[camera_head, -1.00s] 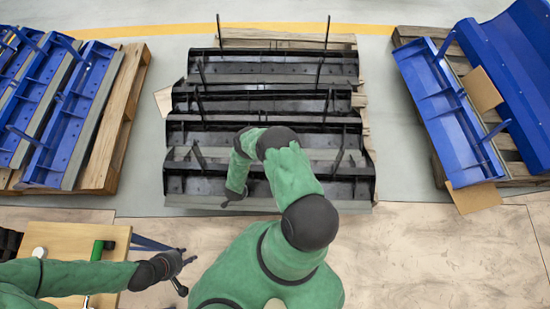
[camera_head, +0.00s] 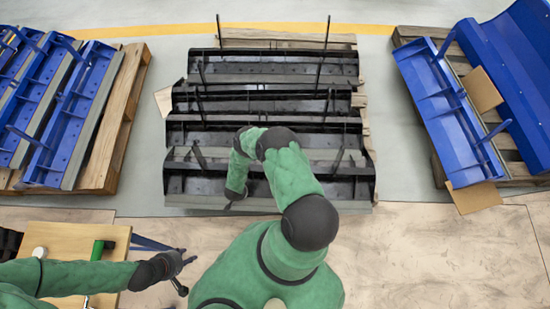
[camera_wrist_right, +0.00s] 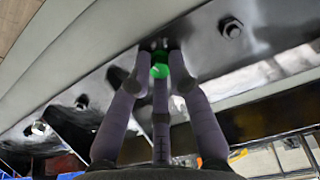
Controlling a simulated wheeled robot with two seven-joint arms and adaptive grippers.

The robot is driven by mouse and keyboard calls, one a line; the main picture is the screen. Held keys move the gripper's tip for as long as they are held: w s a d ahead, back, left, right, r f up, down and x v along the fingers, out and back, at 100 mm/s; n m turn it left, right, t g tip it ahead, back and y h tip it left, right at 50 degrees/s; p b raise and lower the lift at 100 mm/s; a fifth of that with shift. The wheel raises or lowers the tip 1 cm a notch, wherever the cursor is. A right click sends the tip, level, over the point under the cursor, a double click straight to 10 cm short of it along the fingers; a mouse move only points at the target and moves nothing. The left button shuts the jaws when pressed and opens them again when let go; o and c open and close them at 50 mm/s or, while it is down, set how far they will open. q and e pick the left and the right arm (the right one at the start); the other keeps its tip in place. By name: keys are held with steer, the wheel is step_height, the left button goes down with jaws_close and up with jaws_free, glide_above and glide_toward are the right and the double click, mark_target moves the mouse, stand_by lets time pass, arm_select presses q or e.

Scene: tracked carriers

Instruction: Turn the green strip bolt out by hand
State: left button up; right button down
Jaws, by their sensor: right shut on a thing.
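The green strip bolt (camera_wrist_right: 160,71) shows in the right wrist view, at the pale edge strip (camera_wrist_right: 75,58) of a black carrier. My right gripper (camera_wrist_right: 160,52) has its fingers closed around the bolt, and the fingertips hide part of it. In the head view the right gripper (camera_head: 231,204) reaches the front strip of the nearest black carrier (camera_head: 320,190); the bolt cannot be made out there. My left gripper (camera_head: 181,279) is at the lower left, away from the carriers, too small and dark to tell open from shut.
Several black carriers lie in a row on a pallet (camera_head: 235,43). Plain bolts (camera_wrist_right: 231,29) sit in the metal near my right fingers. A wooden table (camera_head: 75,233) with a green-handled tool (camera_head: 102,247) stands at the lower left. Blue carriers (camera_head: 440,110) stand on pallets at both sides.

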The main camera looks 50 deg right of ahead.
steer(key=n, duration=0.7)
steer(key=n, duration=0.7)
steer(key=shift+s+n, duration=0.1)
steer(key=shift+n, duration=1.3)
